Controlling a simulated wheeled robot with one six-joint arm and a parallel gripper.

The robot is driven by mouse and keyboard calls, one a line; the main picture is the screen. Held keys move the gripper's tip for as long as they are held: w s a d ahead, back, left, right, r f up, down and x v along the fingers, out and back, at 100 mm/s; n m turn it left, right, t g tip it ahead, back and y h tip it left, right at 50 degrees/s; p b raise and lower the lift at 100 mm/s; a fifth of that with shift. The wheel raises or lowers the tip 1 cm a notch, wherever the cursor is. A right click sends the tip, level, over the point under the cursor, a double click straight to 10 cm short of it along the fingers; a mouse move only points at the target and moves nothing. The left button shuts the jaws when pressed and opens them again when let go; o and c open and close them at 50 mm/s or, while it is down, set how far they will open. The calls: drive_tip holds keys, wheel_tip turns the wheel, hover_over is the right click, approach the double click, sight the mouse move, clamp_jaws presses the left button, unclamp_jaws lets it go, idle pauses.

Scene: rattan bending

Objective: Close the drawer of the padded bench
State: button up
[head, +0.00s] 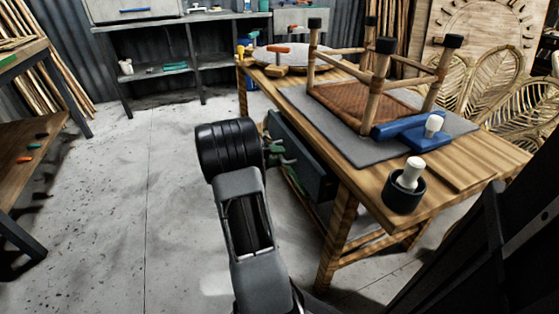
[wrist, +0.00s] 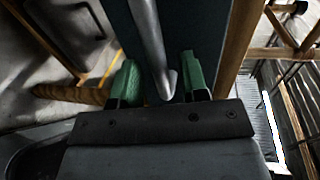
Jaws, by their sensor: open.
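The padded bench (head: 470,165) is a wooden table with a grey mat (head: 350,150) on top. Its dark blue-grey drawer (head: 306,165) is under the left edge of the top. In the head view I cannot tell clearly how far it stands out. My gripper (head: 277,152) is beside the drawer front, with green fingers partly hidden by my wrist. In the wrist view, my gripper (wrist: 158,65) is open, with one finger on each side of the silver handle bar (wrist: 150,45). The drawer front (wrist: 203,32) shows behind the bar. I cannot tell whether either finger touches the bar.
An upturned rattan stool (head: 372,95) lies on the mat beside a blue tool (head: 405,128). A black cup with a white-handled item (head: 405,195) stands near the front edge. A shelf table (head: 35,145) is at the far left. The concrete floor (head: 125,210) between is clear.

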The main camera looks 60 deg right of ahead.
drive_tip(key=shift+s+d+f, duration=0.1)
drive_tip(key=shift+s+d, duration=0.2)
drive_tip(key=shift+d, duration=0.15)
clamp_jaws()
idle(0.4)
